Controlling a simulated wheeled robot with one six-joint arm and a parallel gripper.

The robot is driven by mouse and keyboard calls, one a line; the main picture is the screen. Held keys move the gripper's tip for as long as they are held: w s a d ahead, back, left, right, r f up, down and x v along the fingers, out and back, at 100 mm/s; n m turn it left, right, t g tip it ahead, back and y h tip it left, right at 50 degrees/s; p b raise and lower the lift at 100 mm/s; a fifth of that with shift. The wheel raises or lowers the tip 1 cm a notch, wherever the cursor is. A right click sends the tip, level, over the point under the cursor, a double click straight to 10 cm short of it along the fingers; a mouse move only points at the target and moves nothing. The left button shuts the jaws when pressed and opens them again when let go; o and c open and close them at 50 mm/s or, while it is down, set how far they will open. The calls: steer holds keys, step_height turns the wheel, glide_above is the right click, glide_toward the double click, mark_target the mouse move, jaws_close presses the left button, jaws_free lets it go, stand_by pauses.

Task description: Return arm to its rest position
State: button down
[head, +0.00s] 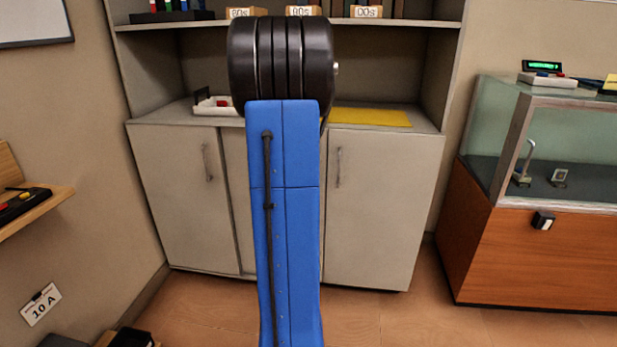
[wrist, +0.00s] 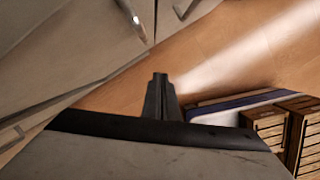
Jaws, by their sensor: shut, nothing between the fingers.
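My arm's blue link stands upright in the middle of the head view, with a black joint at its top. My gripper is not visible in the head view. In the wrist view my gripper (wrist: 160,78) shows as two dark fingers closed together with nothing between them. Behind the fingertips is bare wooden floor, and they touch nothing I can see.
A grey cabinet (head: 378,215) with shelves stands behind my arm, holding a yellow mat (head: 370,117) and a white tray (head: 215,106). A glass display case (head: 560,255) is at right, a wooden wall shelf (head: 40,210) at left. Slatted crates (wrist: 268,127) lie at right in the wrist view.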

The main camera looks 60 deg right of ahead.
steer(key=shift+v, duration=2.1)
steer(key=shift+s+a, duration=0.2)
steer(key=w+a+r+m+t, duration=0.1)
steer(key=w+a+m, duration=0.2)
steer(key=a, duration=1.1)
steer(key=w+a+r+m+t, duration=0.1)
steer(key=w+a+m+t, duration=0.15)
steer(key=a, duration=1.15)
steer(key=s+a+f+m+y, duration=0.1)
steer(key=s+a+f+m, duration=0.1)
steer(key=a, duration=0.6)
steer(key=s+a+f+m+t, duration=0.1)
steer(key=s+a+f+m, duration=0.2)
steer(key=s+a, duration=0.2)
steer(key=s+a+f+m+t+y, duration=0.1)
steer(key=s+a+f+m, duration=0.1)
steer(key=a, duration=1)
steer(key=s+m, duration=0.1)
steer(key=s, duration=0.1)
steer(key=shift+s+f+m+y, duration=0.3)
steer(key=shift+m, duration=0.05)
steer(key=shift+a, duration=0.1)
